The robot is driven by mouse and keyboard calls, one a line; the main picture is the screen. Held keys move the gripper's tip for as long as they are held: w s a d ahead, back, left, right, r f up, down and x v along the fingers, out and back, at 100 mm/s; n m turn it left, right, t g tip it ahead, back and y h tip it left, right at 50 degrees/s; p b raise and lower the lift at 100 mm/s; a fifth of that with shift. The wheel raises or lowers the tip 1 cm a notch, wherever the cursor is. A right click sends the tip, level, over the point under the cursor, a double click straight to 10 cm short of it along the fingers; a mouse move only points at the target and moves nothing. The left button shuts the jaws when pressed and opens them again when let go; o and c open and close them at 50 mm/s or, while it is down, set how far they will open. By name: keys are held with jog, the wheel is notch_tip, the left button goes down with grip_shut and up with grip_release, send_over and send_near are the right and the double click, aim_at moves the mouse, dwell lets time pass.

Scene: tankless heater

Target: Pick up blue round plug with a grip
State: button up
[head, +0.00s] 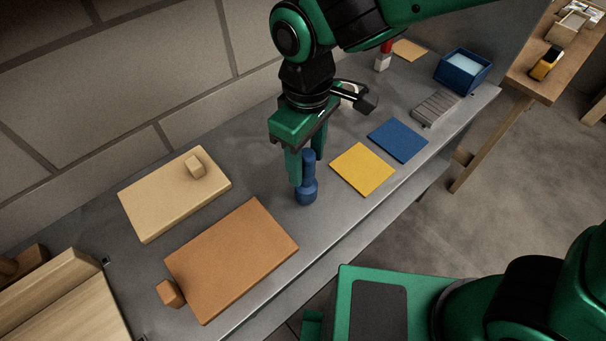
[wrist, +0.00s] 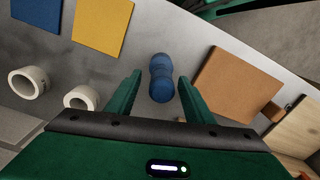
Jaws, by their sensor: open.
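The blue round plug (head: 307,190) stands upright on the grey bench, with a wide round base and a narrower grip on top. In the wrist view the plug (wrist: 161,80) lies between and just beyond the two green fingers. My gripper (head: 304,168) points down over the plug, and its fingers are around the upper grip in the head view. It is open, and a gap shows between each finger and the plug in the wrist view (wrist: 158,90).
An orange-brown board (head: 232,258) and a pale board (head: 175,195) lie to the left. A yellow square (head: 362,169) and a blue square (head: 397,140) lie to the right. Two white rings (wrist: 28,82) show in the wrist view. A blue bin (head: 462,70) stands at the far end.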

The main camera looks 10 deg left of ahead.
jog(key=shift+f, duration=0.95)
grip_shut()
